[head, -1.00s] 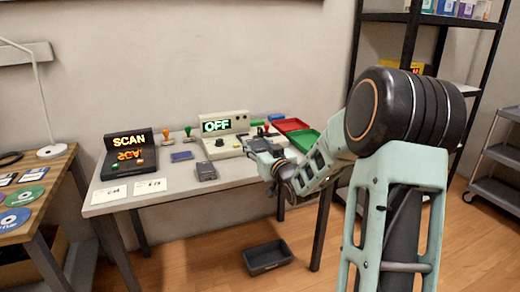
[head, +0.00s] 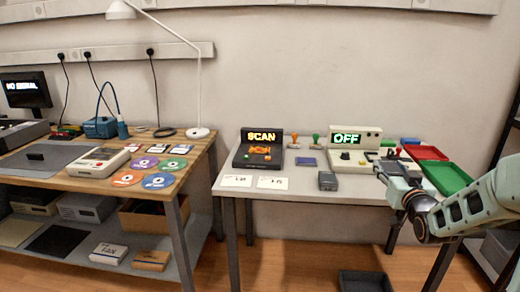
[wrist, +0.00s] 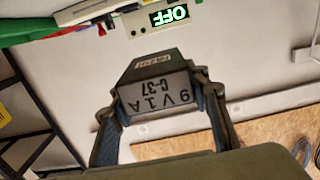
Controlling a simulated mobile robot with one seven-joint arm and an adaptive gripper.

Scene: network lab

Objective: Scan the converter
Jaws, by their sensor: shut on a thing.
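My gripper (wrist: 160,112) is shut on a dark grey block-shaped converter (wrist: 155,88), printed "9V 1A C-37" with a small white label on its upper face. In the head view my gripper (head: 392,178) is over the right part of the grey table, in front of the box with the green OFF display; the converter is hard to make out there. The black scanner (head: 258,148) with the lit SCAN sign stands at the table's left, well left of my gripper. The OFF box (head: 355,145) also shows upside down in the wrist view (wrist: 165,18).
Another dark grey block (head: 328,180) lies between scanner and gripper. Two white cards (head: 254,182), a blue pad (head: 306,161) and stamps (head: 315,140) surround the scanner. Red (head: 425,152) and green (head: 448,178) trays are at right. A wooden workbench (head: 205,150) stands left.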

